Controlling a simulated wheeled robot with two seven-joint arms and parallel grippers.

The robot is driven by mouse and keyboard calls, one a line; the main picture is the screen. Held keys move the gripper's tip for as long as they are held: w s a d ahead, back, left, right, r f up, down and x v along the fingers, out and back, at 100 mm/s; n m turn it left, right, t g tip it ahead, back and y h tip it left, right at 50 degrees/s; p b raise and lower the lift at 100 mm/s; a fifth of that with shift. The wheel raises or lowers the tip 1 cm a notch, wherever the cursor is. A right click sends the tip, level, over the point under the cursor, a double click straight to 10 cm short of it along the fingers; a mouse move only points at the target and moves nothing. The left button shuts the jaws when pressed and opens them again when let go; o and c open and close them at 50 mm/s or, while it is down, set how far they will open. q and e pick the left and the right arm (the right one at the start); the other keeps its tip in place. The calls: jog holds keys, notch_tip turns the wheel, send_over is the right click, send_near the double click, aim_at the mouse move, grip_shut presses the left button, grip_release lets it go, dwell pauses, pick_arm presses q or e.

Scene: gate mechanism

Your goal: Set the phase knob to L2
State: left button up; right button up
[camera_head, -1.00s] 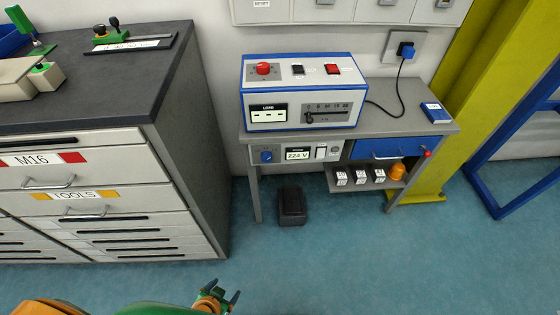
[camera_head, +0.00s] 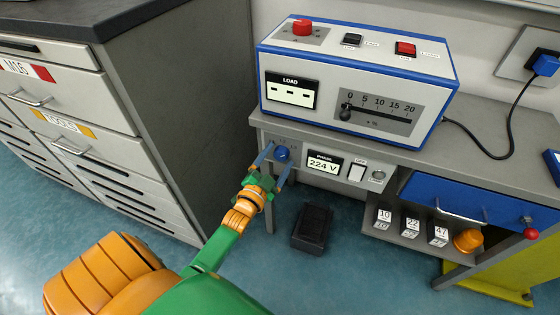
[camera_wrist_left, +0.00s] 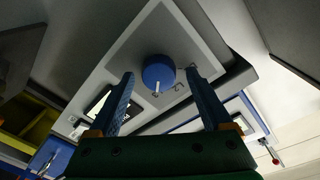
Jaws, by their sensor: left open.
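The phase knob (camera_head: 282,153) is a round blue knob on the grey panel under the bench top, left of the display reading 224 V. In the left wrist view the knob (camera_wrist_left: 158,72) shows a white pointer mark toward the bottom of the picture. My left gripper (camera_head: 278,164) is open in front of the knob. In the left wrist view its two blue fingers (camera_wrist_left: 160,80) stand apart on either side of the knob, with visible gaps. My right gripper is not in view.
The load box (camera_head: 350,75) with red and black buttons and a slider stands on the bench. A white switch (camera_head: 357,170) is right of the display (camera_head: 323,164). A blue drawer (camera_head: 460,200) is further right. A grey cabinet (camera_head: 150,110) stands left; a black block (camera_head: 311,227) is on the floor.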

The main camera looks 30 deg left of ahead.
pick_arm(q)
jog(key=shift+w, duration=0.15)
jog(key=shift+c, duration=0.2)
grip_shut()
jog(key=shift+n, duration=0.4)
jog(key=n, duration=0.9)
jog(key=shift+t, duration=0.4)
jog(key=shift+n+y, duration=0.3)
jog(key=shift+y, duration=0.1)
